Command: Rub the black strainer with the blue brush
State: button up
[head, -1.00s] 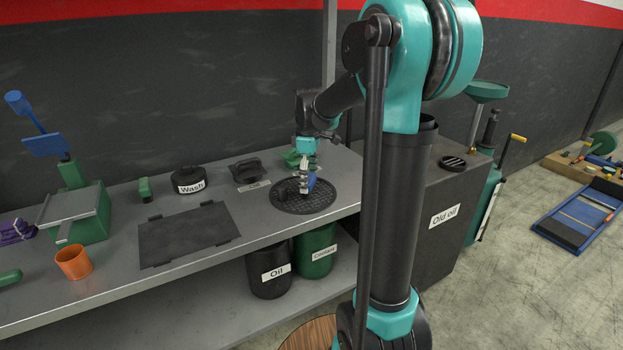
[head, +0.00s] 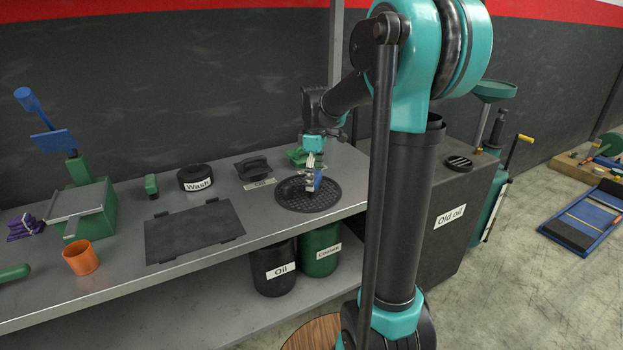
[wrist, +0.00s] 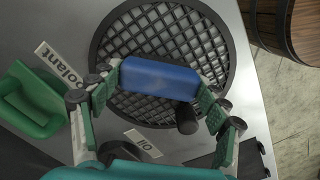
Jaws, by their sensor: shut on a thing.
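The black strainer (head: 328,201) is a round mesh disc lying on the bench near its right end. It fills much of the wrist view (wrist: 150,28). My gripper (head: 313,178) is shut on the blue brush (head: 318,183), which sits between the two fingers in the wrist view (wrist: 160,77). The brush is over the strainer, low and close to its surface. I cannot tell whether it touches the mesh. A short black cylinder (wrist: 187,121) shows beside the brush; I cannot tell whether it is the brush's handle.
A green holder (wrist: 32,104) stands close to the strainer. A black wash ring (head: 196,175), a dark flat plate (head: 190,232) and an orange cup (head: 81,258) are on the bench to the left. The old oil cabinet (head: 455,200) adjoins the bench's right end.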

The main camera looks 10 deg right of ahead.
jog(key=shift+w+d, duration=0.25)
jog(key=shift+d, duration=0.5)
jog(key=shift+w+d, duration=0.25)
jog(key=shift+d, duration=0.55)
jog(key=shift+w+d, duration=0.25)
jog(key=shift+d, duration=0.5)
jog(key=shift+a, duration=0.15)
jog(key=shift+s+a, duration=0.35)
jog(key=shift+a, duration=0.6)
jog(key=shift+s+a, duration=0.3)
jog(key=shift+a, duration=0.65)
jog(key=shift+s+a, duration=0.35)
jog(key=shift+a, duration=0.6)
jog(key=shift+w, duration=0.15)
jog(key=shift+w+a, duration=0.2)
jog(key=shift+w, duration=0.45)
jog(key=shift+d, duration=0.1)
